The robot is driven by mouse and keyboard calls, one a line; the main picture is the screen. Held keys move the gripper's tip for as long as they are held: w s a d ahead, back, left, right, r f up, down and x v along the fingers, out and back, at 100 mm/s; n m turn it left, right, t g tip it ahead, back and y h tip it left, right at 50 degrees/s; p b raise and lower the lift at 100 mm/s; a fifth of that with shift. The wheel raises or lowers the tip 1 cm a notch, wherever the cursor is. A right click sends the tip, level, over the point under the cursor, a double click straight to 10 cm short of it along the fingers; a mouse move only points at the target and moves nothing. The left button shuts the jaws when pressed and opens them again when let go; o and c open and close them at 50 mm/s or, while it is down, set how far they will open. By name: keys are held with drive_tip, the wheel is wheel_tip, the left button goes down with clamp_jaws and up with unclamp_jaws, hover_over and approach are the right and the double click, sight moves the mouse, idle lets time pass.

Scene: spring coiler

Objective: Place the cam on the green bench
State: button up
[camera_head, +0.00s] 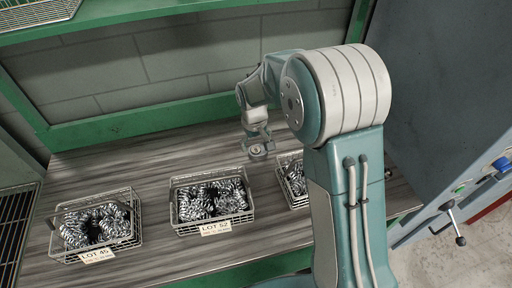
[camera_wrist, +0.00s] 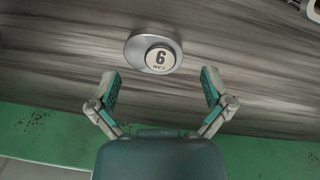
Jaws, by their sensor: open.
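The cam, a silver disc with a pale round label (camera_wrist: 153,52) bearing an upside-down "CAM" and a digit, appears to lie on the wood top of the green bench (camera_wrist: 60,70). In the head view the cam (camera_head: 258,152) shows just below my gripper (camera_head: 257,140). In the wrist view my gripper (camera_wrist: 158,78) is open, its two fingers spread wide and empty. The cam lies beyond the fingertips, roughly centred between them and slightly left. No contact shows. The green bench (camera_head: 150,165) has a grey wood top and green frame.
Wire baskets of springs stand along the bench front: one at left (camera_head: 62,250), one in the middle (camera_head: 180,227), one at right (camera_head: 288,190) partly hidden by my arm. A grey machine (camera_head: 440,110) with buttons and a lever stands at right. Bench behind the baskets is clear.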

sight(255, 152)
wheel_tip(255, 152, up, 10)
drive_tip(key=shift+a, duration=0.25)
drive_tip(key=s+d+r+m+t, duration=0.1)
drive_tip(key=s+d+r, duration=0.2)
drive_tip(key=s, duration=0.5)
drive_tip(key=s+d+r+m+t, duration=0.2)
drive_tip(key=s+d+r, duration=0.2)
drive_tip(key=s, duration=0.5)
drive_tip(key=s+d+r+m+t, duration=0.1)
drive_tip(key=s+d+r+t, duration=0.1)
drive_tip(key=s, duration=0.6)
drive_tip(key=d+r, duration=0.1)
drive_tip(key=d, duration=0.1)
drive_tip(key=shift+s+d+r+m+y, duration=0.3)
drive_tip(key=shift+s+d+r+m, duration=0.05)
drive_tip(key=shift+d+r+m, duration=0.05)
